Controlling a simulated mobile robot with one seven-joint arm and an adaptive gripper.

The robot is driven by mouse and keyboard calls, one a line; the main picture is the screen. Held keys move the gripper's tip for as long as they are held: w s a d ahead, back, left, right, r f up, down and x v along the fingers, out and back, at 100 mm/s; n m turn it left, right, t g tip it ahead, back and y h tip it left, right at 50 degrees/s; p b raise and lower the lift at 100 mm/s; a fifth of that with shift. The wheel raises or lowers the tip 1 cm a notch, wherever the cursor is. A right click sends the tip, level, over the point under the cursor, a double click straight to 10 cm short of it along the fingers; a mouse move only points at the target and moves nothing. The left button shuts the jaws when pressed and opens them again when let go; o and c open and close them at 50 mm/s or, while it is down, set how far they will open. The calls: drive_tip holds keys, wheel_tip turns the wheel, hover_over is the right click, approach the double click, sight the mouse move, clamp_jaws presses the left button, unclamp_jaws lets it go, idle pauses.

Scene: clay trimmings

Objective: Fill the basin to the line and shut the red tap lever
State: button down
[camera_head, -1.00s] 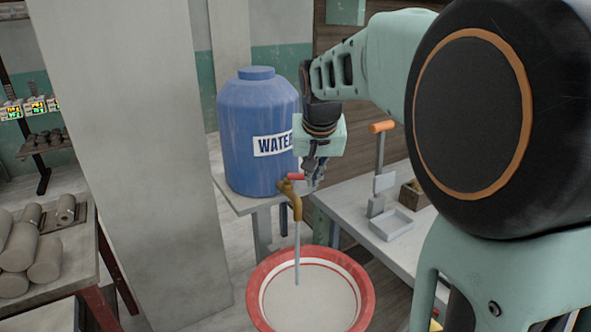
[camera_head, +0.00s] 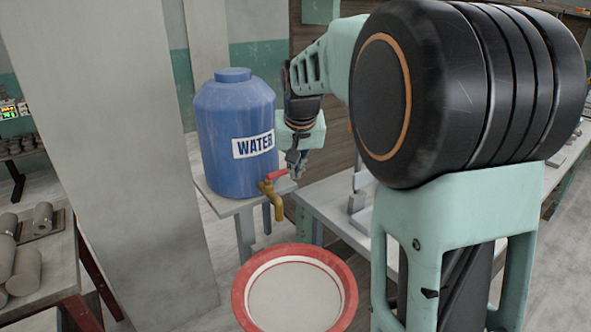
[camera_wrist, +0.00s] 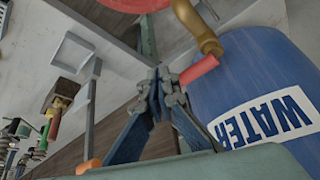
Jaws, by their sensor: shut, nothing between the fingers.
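The blue water barrel (camera_head: 232,115) stands on a small table, with a brass tap (camera_head: 272,197) low on its front. The red tap lever (camera_head: 277,174) points sideways toward my gripper, and no stream runs from the spout. The red-rimmed basin (camera_head: 241,285) is below the tap; a pale surface fills its inside, and a red ring shows near the top of its wall. My gripper (camera_head: 296,173) is shut and empty, right beside the lever's end. In the wrist view, my fingertips (camera_wrist: 165,75) are close to the red lever (camera_wrist: 199,69); I cannot tell whether they touch.
A grey pillar (camera_head: 125,130) stands left of the barrel. A workbench with clay rolls (camera_head: 25,265) is at the far left. A grey bench (camera_head: 325,205) lies behind and right of my gripper. In the wrist view, a tray (camera_wrist: 72,50) and an orange-handled tool (camera_wrist: 88,165) show.

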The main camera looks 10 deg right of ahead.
drive_tip(key=shift+a, duration=0.1)
idle(0.5)
drive_tip(key=shift+s+a, duration=0.5)
drive_tip(key=shift+a, duration=0.05)
drive_tip(key=shift+f+b, duration=0.1)
drive_tip(key=shift+b, duration=0.2)
